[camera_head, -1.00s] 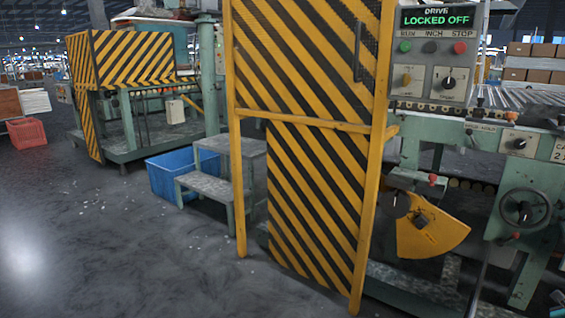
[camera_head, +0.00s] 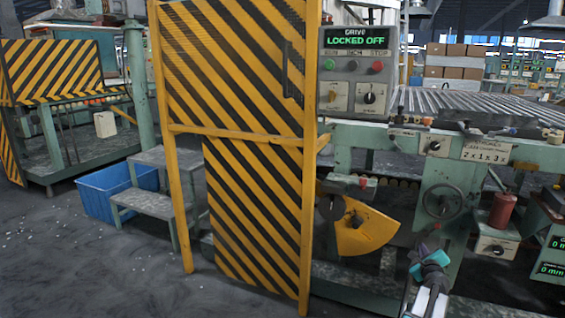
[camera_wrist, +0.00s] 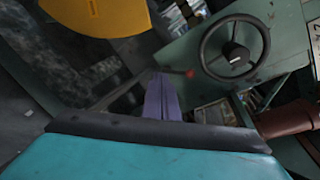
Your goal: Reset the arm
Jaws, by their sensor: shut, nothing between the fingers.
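My gripper (camera_head: 421,250) shows at the lower right of the head view, at the end of my arm, in front of the green machine. Its fingers are shut with nothing between them. In the wrist view the closed fingers (camera_wrist: 162,95) point toward the machine, above the teal and black wrist housing. The gripper appears apart from the machine, below the handwheel (camera_head: 443,202) and right of the yellow guard plate (camera_head: 362,232). The handwheel also shows at the upper right of the wrist view (camera_wrist: 233,52).
A striped yellow and black guard (camera_head: 245,110) stands left of the control panel (camera_head: 355,97), which reads "LOCKED OFF". Grey steps (camera_head: 150,192) and a blue crate (camera_head: 97,200) stand farther left. A dark red cylinder (camera_head: 502,210) is at right.

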